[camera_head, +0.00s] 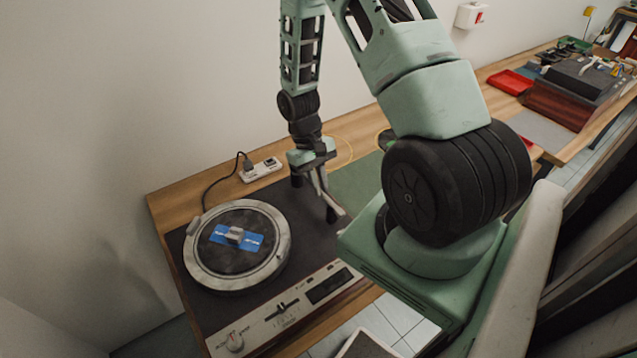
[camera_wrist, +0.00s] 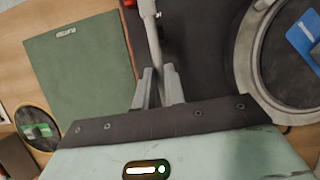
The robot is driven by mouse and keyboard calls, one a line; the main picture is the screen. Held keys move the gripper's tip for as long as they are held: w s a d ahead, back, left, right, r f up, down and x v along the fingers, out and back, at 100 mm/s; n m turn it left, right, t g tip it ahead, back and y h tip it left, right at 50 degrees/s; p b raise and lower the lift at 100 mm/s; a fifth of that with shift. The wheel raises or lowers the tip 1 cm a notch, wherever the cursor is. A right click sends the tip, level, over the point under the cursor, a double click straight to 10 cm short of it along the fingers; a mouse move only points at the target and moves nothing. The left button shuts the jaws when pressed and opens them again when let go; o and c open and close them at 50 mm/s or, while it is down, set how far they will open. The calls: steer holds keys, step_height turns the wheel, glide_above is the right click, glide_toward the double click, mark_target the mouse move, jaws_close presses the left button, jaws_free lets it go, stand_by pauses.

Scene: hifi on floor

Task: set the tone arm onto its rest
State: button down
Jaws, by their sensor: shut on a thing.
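The turntable (camera_head: 212,313) stands on the wooden bench, its round platter (camera_head: 272,262) at the left and a control strip along its front. The thin pale tone arm (camera_wrist: 154,45) runs between the fingers of my gripper (camera_wrist: 158,88) in the wrist view. My gripper (camera_head: 314,195) is shut on the tone arm above the right part of the turntable, apart from the platter. The tone arm's rest cannot be made out in either view. A small red part (camera_wrist: 130,4) shows at the top edge of the wrist view beside the tone arm.
A blue label with a grey block (camera_head: 236,237) lies on the platter. A power strip (camera_head: 261,169) with a black cable sits behind the turntable. A green sheet (camera_wrist: 80,75) lies right of the turntable. A red tray (camera_head: 510,82) stands farther right.

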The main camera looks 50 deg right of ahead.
steer(key=shift+d, duration=0.15)
steer(key=c, duration=1.5)
jaws_free()
steer(key=shift+o, duration=0.2)
steer(key=shift+r, duration=0.1)
steer(key=b+v, duration=0.3)
steer(key=v, duration=1.4)
steer(key=shift+r, duration=0.15)
